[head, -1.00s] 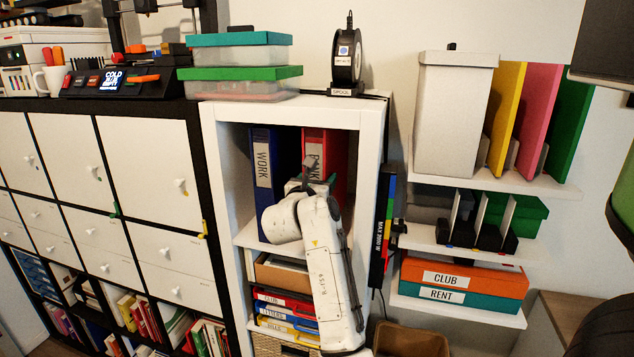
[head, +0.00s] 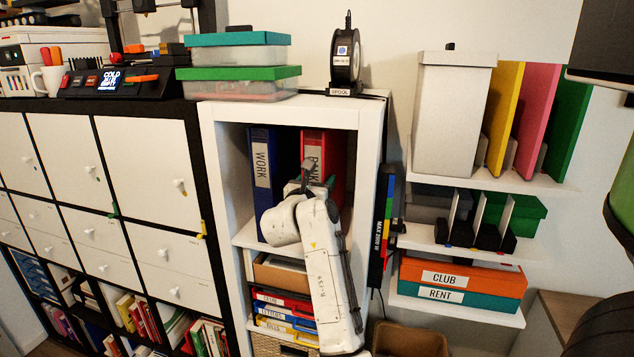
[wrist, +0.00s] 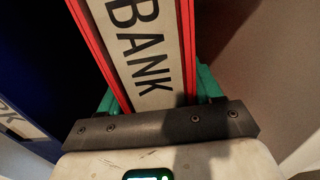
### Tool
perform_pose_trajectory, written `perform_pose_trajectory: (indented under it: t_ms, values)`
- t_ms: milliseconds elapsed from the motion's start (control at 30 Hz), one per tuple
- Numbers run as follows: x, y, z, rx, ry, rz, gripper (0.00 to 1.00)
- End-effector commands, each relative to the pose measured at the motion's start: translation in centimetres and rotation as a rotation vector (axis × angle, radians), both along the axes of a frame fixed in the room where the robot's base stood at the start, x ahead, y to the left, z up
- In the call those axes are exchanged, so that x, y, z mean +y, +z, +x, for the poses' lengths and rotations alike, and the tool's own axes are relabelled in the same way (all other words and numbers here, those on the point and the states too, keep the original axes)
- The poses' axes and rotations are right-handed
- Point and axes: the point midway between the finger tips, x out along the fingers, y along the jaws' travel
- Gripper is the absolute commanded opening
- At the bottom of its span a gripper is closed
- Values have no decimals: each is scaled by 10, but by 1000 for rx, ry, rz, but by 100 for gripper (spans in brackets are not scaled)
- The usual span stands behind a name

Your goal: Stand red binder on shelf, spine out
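The red binder (head: 320,140) stands upright in the top open compartment of the white shelf unit (head: 371,150), its spine with the BANK label facing out. It is to the right of the blue WORK binder (head: 263,185), with a dark gap between them. My gripper (head: 312,184) is at the red binder's spine and hides its lower part in the head view. In the wrist view the green fingers of my gripper (wrist: 158,92) lie against both sides of the red binder (wrist: 188,45), shut on it. The binder's bottom edge is hidden.
A spool (head: 346,60) stands on top of the unit. Wall shelves (head: 480,180) are further right.

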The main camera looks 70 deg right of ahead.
Motion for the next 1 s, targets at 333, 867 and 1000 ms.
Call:
perform_pose_trajectory:
  t_ms: [333,867,1000]
  values:
    - [0,1,0,-1,1,-3,94]
    - [41,-4,-2,-1,5,-1,94]
    - [68,-3,-4,-1,4,-2,94]
